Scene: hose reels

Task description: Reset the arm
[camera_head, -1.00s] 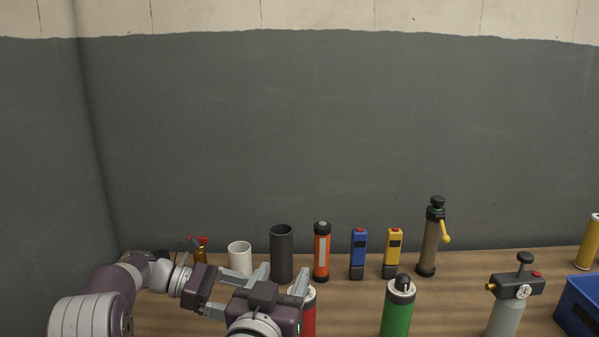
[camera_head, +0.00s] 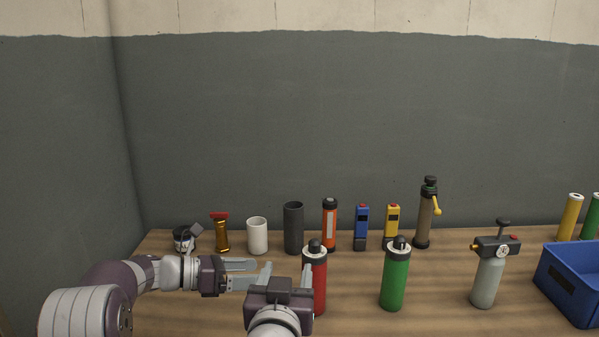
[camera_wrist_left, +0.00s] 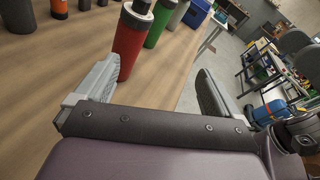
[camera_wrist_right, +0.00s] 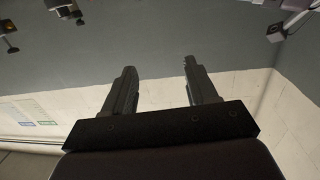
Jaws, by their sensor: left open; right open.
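My left gripper (camera_head: 241,273) reaches in from the left in the head view, its fingers pointing right, low over the table. It is open and empty; its open fingers also show in the left wrist view (camera_wrist_left: 155,82). My right gripper (camera_head: 285,270) comes up from the bottom centre, open and empty, fingers pointing toward the wall. In the right wrist view (camera_wrist_right: 158,80) nothing lies between its fingers, and the wall shows beyond, upside down. The red bottle (camera_head: 319,285) stands upright just right of the right gripper; in the left wrist view (camera_wrist_left: 128,42) it is beyond the left finger.
A green bottle (camera_head: 395,282), a grey gauge bottle (camera_head: 486,283) and a blue crate (camera_head: 566,285) stand to the right. A back row includes a white cup (camera_head: 257,236), a dark cup (camera_head: 293,229), an orange flashlight (camera_head: 329,226) and a brown cylinder (camera_head: 424,219). Bare wood (camera_head: 350,306) lies between bottles.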

